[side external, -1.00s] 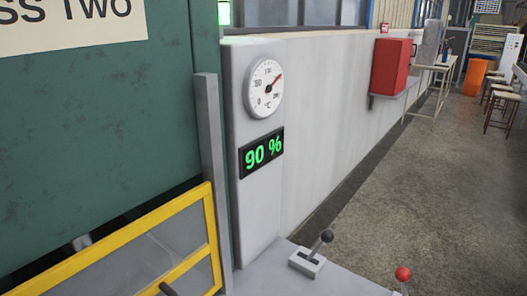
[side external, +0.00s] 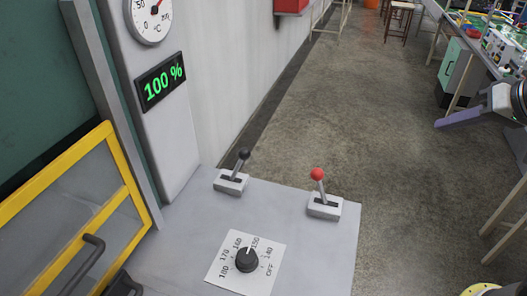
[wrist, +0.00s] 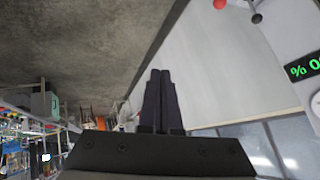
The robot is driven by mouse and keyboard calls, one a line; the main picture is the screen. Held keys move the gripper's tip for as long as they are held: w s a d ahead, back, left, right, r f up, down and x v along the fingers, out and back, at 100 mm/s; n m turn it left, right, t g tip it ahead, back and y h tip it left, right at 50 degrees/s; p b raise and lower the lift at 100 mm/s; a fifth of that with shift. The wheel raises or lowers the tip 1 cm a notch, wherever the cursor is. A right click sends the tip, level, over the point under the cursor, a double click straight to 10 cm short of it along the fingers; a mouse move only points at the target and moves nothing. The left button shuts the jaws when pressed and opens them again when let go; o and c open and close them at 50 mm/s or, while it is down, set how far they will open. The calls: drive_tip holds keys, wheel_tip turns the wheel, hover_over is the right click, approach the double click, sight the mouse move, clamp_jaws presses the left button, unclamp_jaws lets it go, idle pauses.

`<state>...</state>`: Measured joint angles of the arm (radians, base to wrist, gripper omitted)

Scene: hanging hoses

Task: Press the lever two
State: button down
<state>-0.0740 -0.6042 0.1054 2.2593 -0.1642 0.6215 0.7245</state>
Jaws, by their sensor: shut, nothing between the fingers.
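Two levers stand on the grey panel: one with a black knob (side external: 239,165) and one with a red knob (side external: 319,187). Both stand up from white bases, tilted slightly. No label tells me which is lever two. In the wrist view the red knob (wrist: 220,4) and black knob (wrist: 257,18) show at the top edge, partly cut off. My gripper (side external: 440,123) is at the right edge of the side view, away from the levers, its fingers pointing left. In the wrist view its dark fingers (wrist: 160,75) are together and empty.
A green display (side external: 161,81) reads 100 % below a round gauge (side external: 150,14). A rotary dial (side external: 247,259) sits on the panel's front. A yellow-framed door (side external: 112,190) with a dark handle is at left. Open floor lies between panel and gripper.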

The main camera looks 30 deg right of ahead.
drive_tip(key=w+a+f+m+y, duration=0.1)
drive_tip(key=w+a+y, duration=0.1)
drive_tip(key=w+a, duration=1.05)
drive_tip(key=w+a+f+n+g+y, duration=0.1)
drive_tip(key=w+a+f+n, duration=0.1)
drive_tip(key=a+f, duration=0.5)
drive_tip(key=shift+w+a+f, duration=0.4)
drive_tip(key=shift+w+f, duration=0.2)
drive_tip(key=shift+w, duration=0.05)
approach(238, 166)
drive_tip(key=shift+w+d+f, duration=1.15)
drive_tip(key=shift+d+f, duration=0.05)
drive_tip(key=shift+d, duration=0.05)
